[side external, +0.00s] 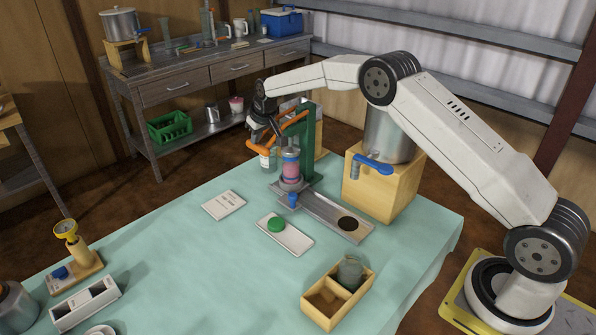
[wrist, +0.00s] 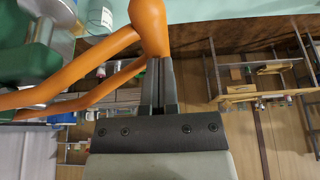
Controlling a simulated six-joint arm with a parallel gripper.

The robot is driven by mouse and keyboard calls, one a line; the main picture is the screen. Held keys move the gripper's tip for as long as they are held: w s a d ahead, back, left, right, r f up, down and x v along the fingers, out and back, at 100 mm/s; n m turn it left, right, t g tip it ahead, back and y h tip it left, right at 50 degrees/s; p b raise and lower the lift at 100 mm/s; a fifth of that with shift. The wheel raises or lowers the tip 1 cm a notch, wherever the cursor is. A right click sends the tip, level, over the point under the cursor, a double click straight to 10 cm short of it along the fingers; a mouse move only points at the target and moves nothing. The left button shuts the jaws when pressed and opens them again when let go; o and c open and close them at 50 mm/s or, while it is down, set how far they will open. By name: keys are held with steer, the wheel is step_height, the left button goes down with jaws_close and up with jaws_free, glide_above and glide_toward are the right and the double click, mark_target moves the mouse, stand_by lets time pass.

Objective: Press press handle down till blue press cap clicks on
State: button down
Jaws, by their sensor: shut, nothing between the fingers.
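The press has a green column (side external: 309,145) and an orange handle (side external: 291,123), whose arms slope down to a rounded orange end at the left. A jar with pink contents (side external: 291,168) stands upright under the press head. I cannot make out the blue press cap clearly at the jar's top. My gripper (side external: 262,132) is at the handle's free end, pointing down. In the wrist view the gripper's fingers (wrist: 158,85) are shut with nothing between them, their tips at or against the orange handle end (wrist: 150,25). Whether they touch it is unclear.
A metal tray (side external: 325,213) with a dark round hole runs from the press, with a small blue part (side external: 293,200) at its edge. A green disc (side external: 277,224) lies on a white plate. A wooden box (side external: 322,312) holds a grey jar.

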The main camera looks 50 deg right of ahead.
steer(key=shift+s+f, duration=0.1)
steer(key=shift+f, duration=0.35)
steer(key=shift+r, duration=0.2)
step_height(320, 180, up, 12)
stand_by(1.7)
steer(key=s+a+f, duration=0.1)
steer(key=s+f, duration=0.2)
steer(key=s, duration=1)
steer(key=s+a+f+g, duration=0.1)
steer(key=s+a+f, duration=0.1)
steer(key=s, duration=1.1)
steer(key=s+a+f+g, duration=0.1)
steer(key=s+f, duration=0.3)
steer(key=s, duration=0.9)
steer(key=shift+s+a+f, duration=0.35)
steer(key=shift+a, duration=0.4)
